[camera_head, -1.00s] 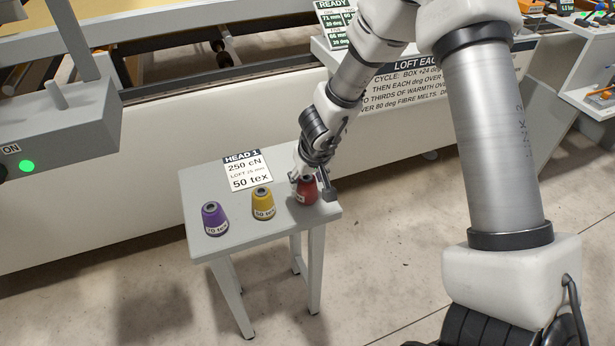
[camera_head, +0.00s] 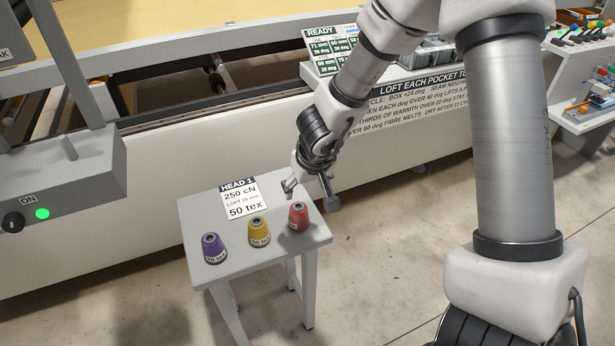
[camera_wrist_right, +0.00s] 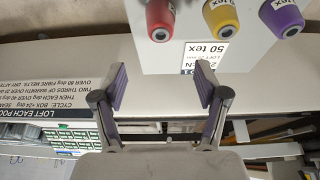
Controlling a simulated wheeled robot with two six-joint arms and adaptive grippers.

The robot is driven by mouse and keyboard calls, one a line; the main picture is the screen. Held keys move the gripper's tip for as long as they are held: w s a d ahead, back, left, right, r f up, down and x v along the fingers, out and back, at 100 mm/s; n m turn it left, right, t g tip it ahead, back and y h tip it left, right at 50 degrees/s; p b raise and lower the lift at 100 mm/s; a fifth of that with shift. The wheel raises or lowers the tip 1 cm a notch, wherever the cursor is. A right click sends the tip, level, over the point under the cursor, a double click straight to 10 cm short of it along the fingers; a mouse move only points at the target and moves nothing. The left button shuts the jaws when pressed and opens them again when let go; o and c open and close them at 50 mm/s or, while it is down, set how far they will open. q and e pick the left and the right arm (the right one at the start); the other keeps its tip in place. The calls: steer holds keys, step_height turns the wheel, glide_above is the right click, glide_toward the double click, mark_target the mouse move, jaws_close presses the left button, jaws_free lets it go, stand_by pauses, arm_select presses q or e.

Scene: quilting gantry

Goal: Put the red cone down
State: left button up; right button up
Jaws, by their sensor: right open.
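The red cone (camera_head: 298,217) stands upright on the small grey table (camera_head: 262,252), near its right edge. It also shows at the top of the right wrist view (camera_wrist_right: 160,18). My right gripper (camera_head: 308,188) is open and empty, behind and above the red cone and apart from it. In the right wrist view its two fingers (camera_wrist_right: 160,88) are spread wide with nothing between them. My left gripper does not show.
A yellow cone (camera_head: 258,231) and a purple cone (camera_head: 214,248) stand in a row left of the red one. A HEAD 1 card (camera_head: 241,196) lies behind them. The long white machine side (camera_head: 120,245) runs behind the table. Open floor lies to the right.

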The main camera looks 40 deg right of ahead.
steer(key=s+f+n+g+h, duration=0.1)
steer(key=s+f, duration=0.3)
steer(key=f, duration=0.2)
steer(key=s+f+g+h, duration=0.1)
steer(key=s+f, duration=0.3)
steer(key=f, duration=0.3)
steer(key=s+a+f+g+y, duration=0.1)
steer(key=s+a+f, duration=0.3)
steer(key=s+f, duration=0.2)
steer(key=s+a+f+n+y, duration=0.1)
steer(key=s+a+f+y, duration=0.1)
steer(key=s+a+f, duration=0.2)
steer(key=s+f, duration=0.2)
steer(key=s, duration=0.2)
steer(key=shift+s+g, duration=0.35)
steer(key=shift+g, duration=0.05)
